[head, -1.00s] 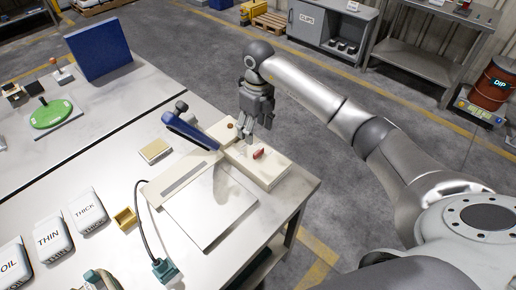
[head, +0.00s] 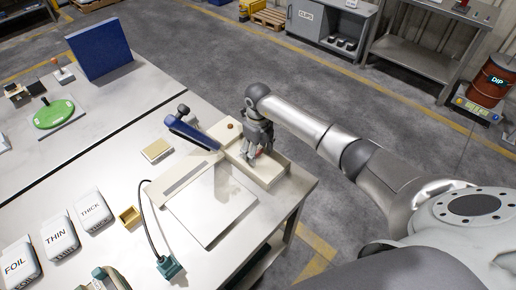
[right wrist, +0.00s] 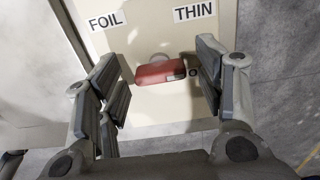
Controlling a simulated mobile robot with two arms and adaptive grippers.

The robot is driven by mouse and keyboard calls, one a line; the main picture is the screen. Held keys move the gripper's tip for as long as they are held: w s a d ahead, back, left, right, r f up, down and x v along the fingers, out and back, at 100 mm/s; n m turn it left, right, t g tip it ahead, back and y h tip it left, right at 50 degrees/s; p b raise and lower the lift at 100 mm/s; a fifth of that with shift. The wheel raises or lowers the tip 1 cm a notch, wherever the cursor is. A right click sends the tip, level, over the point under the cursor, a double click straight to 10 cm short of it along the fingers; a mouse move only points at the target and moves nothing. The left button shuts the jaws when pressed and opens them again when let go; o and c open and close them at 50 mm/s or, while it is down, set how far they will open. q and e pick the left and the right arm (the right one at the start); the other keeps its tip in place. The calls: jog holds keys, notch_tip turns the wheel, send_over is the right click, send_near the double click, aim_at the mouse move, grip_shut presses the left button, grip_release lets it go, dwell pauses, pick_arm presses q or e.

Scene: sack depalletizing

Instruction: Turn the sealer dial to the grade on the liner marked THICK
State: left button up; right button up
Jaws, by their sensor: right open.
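The sealer (head: 212,152) is a cream machine with a blue arm on the near right of the table. Its red dial (right wrist: 158,73) is a bar knob lying roughly crosswise in the right wrist view, with a dark mark at its right end. Labels FOIL (right wrist: 108,20) and THIN (right wrist: 194,11) are beyond it; a THICK label on the sealer is not visible. My right gripper (head: 257,153) is over the dial; in the wrist view its open fingers (right wrist: 166,76) stand either side of it. A white pack marked THICK (head: 93,211) lies at left.
Packs marked THIN (head: 59,238) and FOIL (head: 18,264) lie beside the THICK one.

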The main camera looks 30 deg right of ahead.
jog(key=c, duration=1)
jog(key=shift+d+f+n+b, duration=0.1)
jog(key=shift+f+n+b, duration=0.05)
jog(key=shift+n+b, duration=0.8)
jog(key=n+b, duration=0.8)
jog(key=b, duration=0.1)
jog(key=shift+n+b, duration=0.25)
jog(key=shift+b, duration=0.1)
jog(key=shift+n+b, duration=1.75)
jog(key=shift+n, duration=0.45)
jog(key=shift+r, duration=0.2)
jog(key=o, duration=1)
